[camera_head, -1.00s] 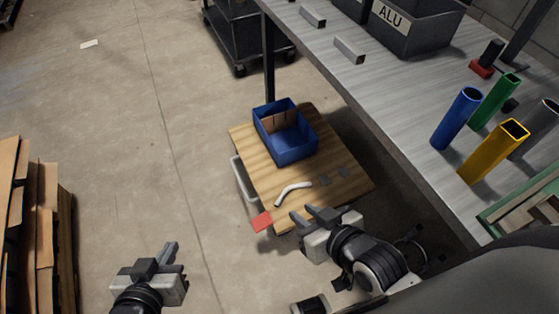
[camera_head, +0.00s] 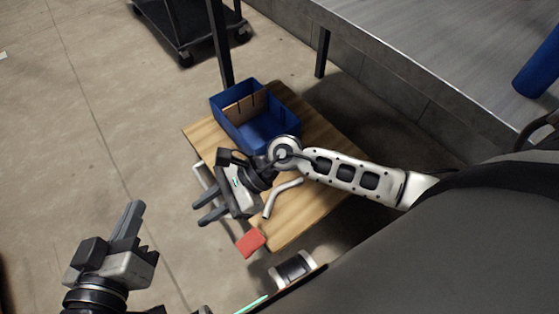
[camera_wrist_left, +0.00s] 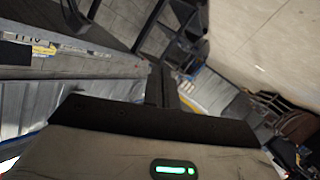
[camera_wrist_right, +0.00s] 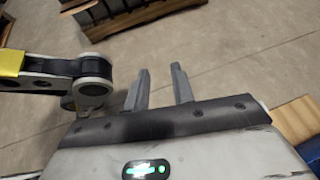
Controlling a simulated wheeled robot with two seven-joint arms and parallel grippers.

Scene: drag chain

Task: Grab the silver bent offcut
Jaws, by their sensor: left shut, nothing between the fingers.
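The silver bent offcut (camera_head: 279,194) lies on the small wooden table (camera_head: 297,217) in the head view, a short curved pale tube near the table's front part. My right gripper (camera_head: 204,211) is just left of it, over the table's left edge, with its two fingers apart and nothing between them. Its open fingers also show in the right wrist view (camera_wrist_right: 160,85). My left gripper (camera_head: 135,225) is out over the floor at the lower left, away from the table. It is shut and empty, its fingers together in the left wrist view (camera_wrist_left: 160,85).
A blue bin (camera_head: 247,112) with cardboard inside stands on the table's far part. A red piece (camera_head: 251,242) lies at the table's front left corner. The grey workbench (camera_head: 440,70) rises at the right. A black cart (camera_head: 188,35) stands behind. The floor at left is clear.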

